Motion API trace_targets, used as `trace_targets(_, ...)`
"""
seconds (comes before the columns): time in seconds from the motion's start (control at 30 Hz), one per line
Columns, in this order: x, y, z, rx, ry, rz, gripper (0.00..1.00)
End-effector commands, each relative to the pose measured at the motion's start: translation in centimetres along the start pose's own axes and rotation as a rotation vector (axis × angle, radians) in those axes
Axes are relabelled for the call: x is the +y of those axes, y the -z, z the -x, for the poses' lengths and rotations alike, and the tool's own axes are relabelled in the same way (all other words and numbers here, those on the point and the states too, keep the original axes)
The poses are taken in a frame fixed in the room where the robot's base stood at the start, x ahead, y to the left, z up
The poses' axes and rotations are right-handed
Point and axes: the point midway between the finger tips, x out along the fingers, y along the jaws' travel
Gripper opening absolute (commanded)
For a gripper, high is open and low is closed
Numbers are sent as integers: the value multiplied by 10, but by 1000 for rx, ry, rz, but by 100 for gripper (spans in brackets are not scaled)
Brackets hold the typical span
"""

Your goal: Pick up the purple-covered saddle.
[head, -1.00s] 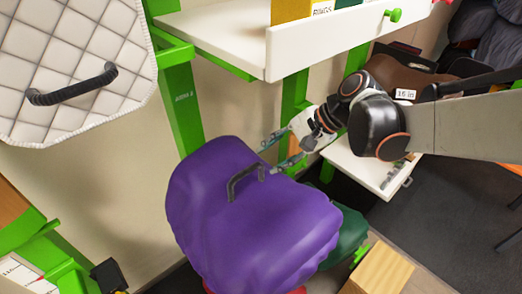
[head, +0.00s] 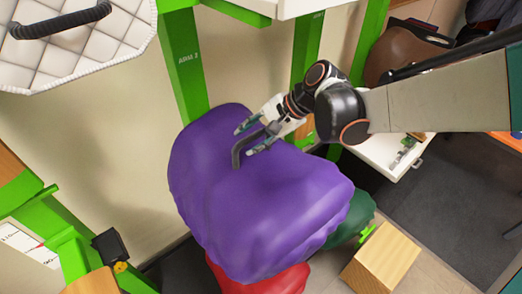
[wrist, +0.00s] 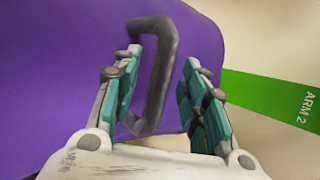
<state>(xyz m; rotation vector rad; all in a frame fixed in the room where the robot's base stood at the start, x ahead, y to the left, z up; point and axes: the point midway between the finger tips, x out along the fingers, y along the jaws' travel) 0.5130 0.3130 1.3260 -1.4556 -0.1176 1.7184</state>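The purple-covered saddle (head: 255,205) sits below my arm in the head view, with a dark handle (head: 238,152) on top. It also fills the left of the wrist view (wrist: 50,70). My gripper (head: 247,140) is at the handle with its fingers apart. In the wrist view my gripper (wrist: 160,85) has the bar of the handle (wrist: 168,65) between its two fingers, with a visible gap to the right finger. The left finger overlaps the loop's opening; I cannot tell whether it touches the bar.
A red cover (head: 262,278) and a green one (head: 352,218) show under the purple saddle. A white quilted pad (head: 85,45) with a handle is at upper left. Green posts (head: 186,70) stand behind. A wooden block (head: 382,262) is at lower right, near a white shelf (head: 375,150).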

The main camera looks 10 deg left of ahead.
Motion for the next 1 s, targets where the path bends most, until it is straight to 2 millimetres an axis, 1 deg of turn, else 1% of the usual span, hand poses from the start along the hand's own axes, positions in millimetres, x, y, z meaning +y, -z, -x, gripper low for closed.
trace_targets(0.03, 0, 0, -3, 0, 0, 0, 40)
trace_targets(0.2, 0, 0, -2, 0, 0, 0, 40)
trace_targets(0.23, 0, 0, -2, 0, 0, 0, 38)
trace_targets(0.4, 0, 0, -2, 0, 0, 0, 0)
trace_targets(1.0, -3, -1, 1, -1, 2, -1, 0)
